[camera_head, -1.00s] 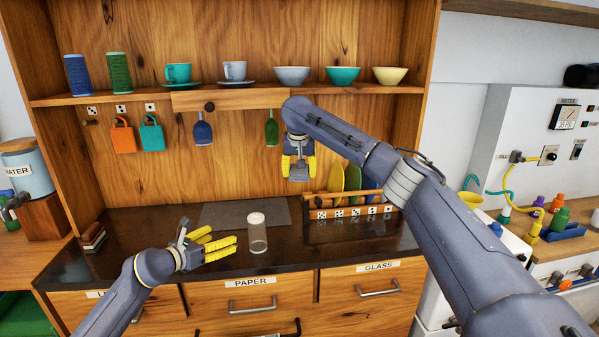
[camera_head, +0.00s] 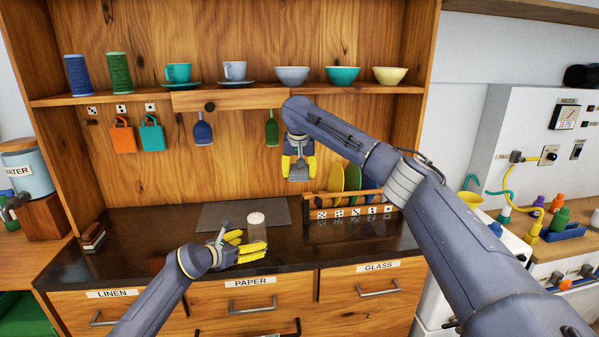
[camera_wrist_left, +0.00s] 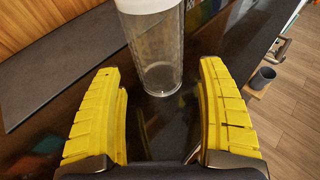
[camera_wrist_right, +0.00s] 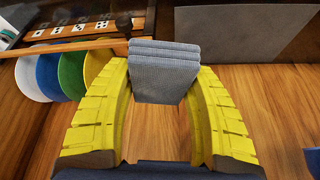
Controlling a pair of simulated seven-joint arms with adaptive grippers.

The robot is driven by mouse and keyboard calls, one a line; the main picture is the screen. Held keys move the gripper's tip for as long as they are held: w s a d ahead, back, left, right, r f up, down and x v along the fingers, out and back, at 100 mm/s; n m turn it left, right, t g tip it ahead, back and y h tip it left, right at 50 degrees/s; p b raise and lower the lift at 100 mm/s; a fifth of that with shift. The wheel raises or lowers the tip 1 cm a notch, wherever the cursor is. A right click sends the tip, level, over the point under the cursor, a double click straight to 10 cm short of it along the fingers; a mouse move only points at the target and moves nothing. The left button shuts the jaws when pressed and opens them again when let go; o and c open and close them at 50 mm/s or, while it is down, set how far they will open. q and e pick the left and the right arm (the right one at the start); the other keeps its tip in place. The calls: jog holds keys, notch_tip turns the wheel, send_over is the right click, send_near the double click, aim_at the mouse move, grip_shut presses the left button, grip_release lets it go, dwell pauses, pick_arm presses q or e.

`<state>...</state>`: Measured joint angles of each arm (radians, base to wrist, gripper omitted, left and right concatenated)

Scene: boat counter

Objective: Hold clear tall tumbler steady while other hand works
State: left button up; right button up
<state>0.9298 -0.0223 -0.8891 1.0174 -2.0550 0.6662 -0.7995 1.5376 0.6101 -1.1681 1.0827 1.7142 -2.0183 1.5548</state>
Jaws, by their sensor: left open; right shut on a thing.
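The clear tall tumbler (camera_head: 257,222) stands upright on the dark counter, with a whitish top. Its lower part is hidden behind my left gripper (camera_head: 246,245) in the head view. In the left wrist view the tumbler (camera_wrist_left: 155,45) stands between the tips of the open yellow fingers, with a gap on each side. My right gripper (camera_head: 299,168) is raised above the back of the counter, to the right of the tumbler. It is shut on a grey folded cloth (camera_wrist_right: 165,72), seen clearly in the right wrist view.
A dark grey mat (camera_head: 215,214) lies behind the tumbler. A wooden rack with coloured plates (camera_head: 337,178) and dice-marked blocks stands to the right. Small stacked brown items (camera_head: 93,237) sit at the counter's left end. Cups and bowls stand on the shelf (camera_head: 130,99) above.

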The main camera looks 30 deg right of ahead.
pick_arm(q)
jog(key=shift+x, duration=1.7)
jog(key=c, duration=1.2)
jog(key=shift+c, duration=0.2)
